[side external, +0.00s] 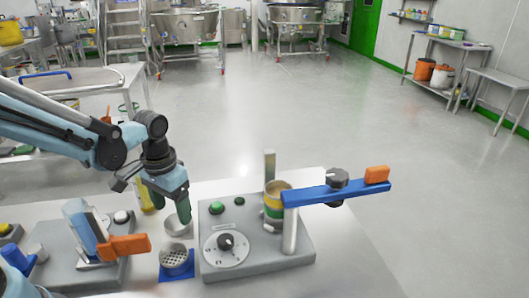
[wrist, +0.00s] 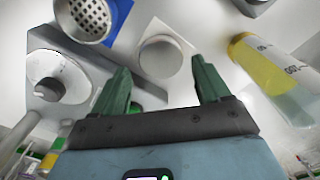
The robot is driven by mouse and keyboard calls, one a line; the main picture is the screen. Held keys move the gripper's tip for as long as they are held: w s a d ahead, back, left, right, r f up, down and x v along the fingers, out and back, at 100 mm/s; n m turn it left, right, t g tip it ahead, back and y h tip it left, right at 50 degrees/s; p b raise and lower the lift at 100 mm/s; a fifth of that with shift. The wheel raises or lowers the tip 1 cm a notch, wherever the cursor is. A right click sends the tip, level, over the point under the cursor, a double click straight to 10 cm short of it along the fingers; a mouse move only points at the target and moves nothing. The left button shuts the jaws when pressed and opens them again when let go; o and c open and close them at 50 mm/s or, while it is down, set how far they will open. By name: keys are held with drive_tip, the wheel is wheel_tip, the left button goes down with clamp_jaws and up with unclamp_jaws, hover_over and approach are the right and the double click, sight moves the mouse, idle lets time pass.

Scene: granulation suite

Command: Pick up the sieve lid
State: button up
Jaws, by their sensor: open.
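A pale round piece, which looks like the sieve lid (wrist: 160,58), lies on a light square pad in the wrist view, just beyond and between my fingertips. In the side view it shows as a round metal piece (side external: 176,228) on the white table, partly covered by a finger. My gripper (side external: 171,207) is open and points down close above it; the gap in height is hard to tell. In the wrist view both green fingers (wrist: 161,74) are spread apart and empty. A perforated metal sieve cup (side external: 175,260) stands on a blue square, nearer the side camera.
Right of the lid is a grey machine base (side external: 252,262) with a dial, a yellow-green banded cup (side external: 277,198) and a blue swing arm (side external: 325,191) with an orange end. Left is a unit with an orange handle (side external: 125,246).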

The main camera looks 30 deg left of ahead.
sight(176, 221)
drive_tip(key=shift+w+f, duration=0.15)
drive_tip(key=shift+f, duration=2)
drive_tip(key=c, duration=0.9)
drive_tip(key=shift+o, duration=0.2)
drive_tip(key=shift+r, duration=0.15)
